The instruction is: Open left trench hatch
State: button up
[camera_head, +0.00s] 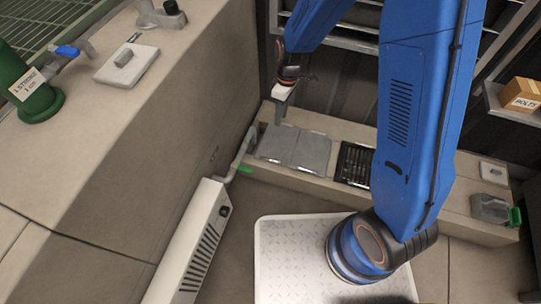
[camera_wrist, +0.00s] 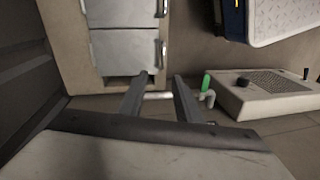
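The left trench hatch (camera_head: 276,143) is a flat grey plate lying closed in the beige trench curb. A like grey hatch (camera_head: 312,153) lies right beside it. In the wrist view the left hatch (camera_wrist: 122,52) is the nearer plate, with a small metal handle (camera_wrist: 163,54) on its right edge. My gripper (camera_head: 279,116) hangs above the left end of the curb, near the left hatch. In the wrist view my gripper (camera_wrist: 161,79) has its two fingers apart, with no hatch handle between them. A pale rod shows beyond the fingers; its distance is unclear.
A bent pipe with a green handle (camera_head: 244,170) stands at the curb's left end. A white vented box (camera_head: 202,242) is in front of it. A black grate (camera_head: 354,164) lies right of the hatches. A concrete ledge (camera_head: 150,110) rises at left.

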jog(key=n, duration=0.1)
send_over(271, 156)
notch_tip(271, 156, down, 6)
jog(key=shift+g, duration=0.4)
jog(key=x, duration=1.1)
jog(key=d+x, duration=0.1)
jog(key=x, duration=0.5)
jog(key=shift+s+d+f, duration=0.1)
jog(key=shift+s+f, duration=0.1)
jog(key=shift+f, duration=0.1)
grip_shut()
